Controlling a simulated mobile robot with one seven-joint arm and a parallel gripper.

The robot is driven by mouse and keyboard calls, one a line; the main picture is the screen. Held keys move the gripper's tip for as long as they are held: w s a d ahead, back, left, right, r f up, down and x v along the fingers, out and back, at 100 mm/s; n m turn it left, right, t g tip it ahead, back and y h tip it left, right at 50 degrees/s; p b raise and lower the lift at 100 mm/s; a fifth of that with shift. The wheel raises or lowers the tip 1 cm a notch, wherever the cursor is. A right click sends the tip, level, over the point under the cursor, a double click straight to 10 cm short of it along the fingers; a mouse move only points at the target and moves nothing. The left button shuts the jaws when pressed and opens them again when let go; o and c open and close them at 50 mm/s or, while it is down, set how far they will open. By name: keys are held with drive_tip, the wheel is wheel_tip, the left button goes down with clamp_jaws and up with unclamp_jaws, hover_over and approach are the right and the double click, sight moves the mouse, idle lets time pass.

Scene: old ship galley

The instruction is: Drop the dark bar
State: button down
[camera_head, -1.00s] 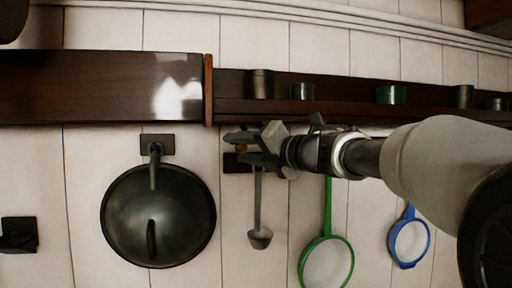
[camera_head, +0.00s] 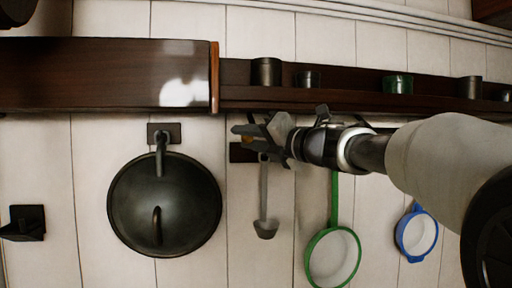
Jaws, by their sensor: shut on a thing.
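My gripper (camera_head: 254,131) reaches in from the right and is shut in front of the wall, just below the shelf. A small dark bar (camera_head: 240,130) with a yellowish spot shows at its fingertips; the fingers hide most of it, so its full shape cannot be told. A dark wall mount (camera_head: 240,153) is behind and just below the fingers. A grey ladle (camera_head: 264,205) hangs below the gripper; I cannot see clearly what its top hangs from.
A dark lidded pan (camera_head: 164,205) hangs at left; green-rimmed (camera_head: 333,257) and blue-rimmed (camera_head: 417,234) pans hang at right. A wooden shelf (camera_head: 345,102) above holds several cups. A dark wall bracket (camera_head: 24,224) is far left.

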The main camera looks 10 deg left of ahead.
drive_tip(key=shift+w+a+f+n+t+y+b, duration=0.15)
drive_tip(key=shift+w+a+f+n+y+b, duration=0.3)
drive_tip(key=shift+w+f+n+y+b, duration=1.6)
drive_tip(key=shift+w+a+r+n+t+y+b, duration=0.35)
drive_tip(key=shift+w+b, duration=0.9)
drive_tip(key=shift+b, duration=2.2)
drive_tip(key=shift+w+a+f+n+y+b, duration=0.6)
drive_tip(key=shift+w+f+n+y+b, duration=0.65)
drive_tip(key=shift+b, duration=1.5)
drive_tip(key=shift+w+r+m, duration=0.3)
drive_tip(key=shift+r+m, duration=0.05)
drive_tip(key=shift+r, duration=0.15)
drive_tip(key=c, duration=1.6)
unclamp_jaws()
drive_tip(key=shift+o, duration=0.7)
drive_tip(key=shift+w+a+f, duration=0.55)
drive_tip(key=shift+w+a, duration=0.1)
drive_tip(key=shift+a, duration=0.15)
drive_tip(key=shift+d, duration=0.2)
drive_tip(key=shift+d+f, duration=0.1)
drive_tip(key=shift+f, duration=0.1)
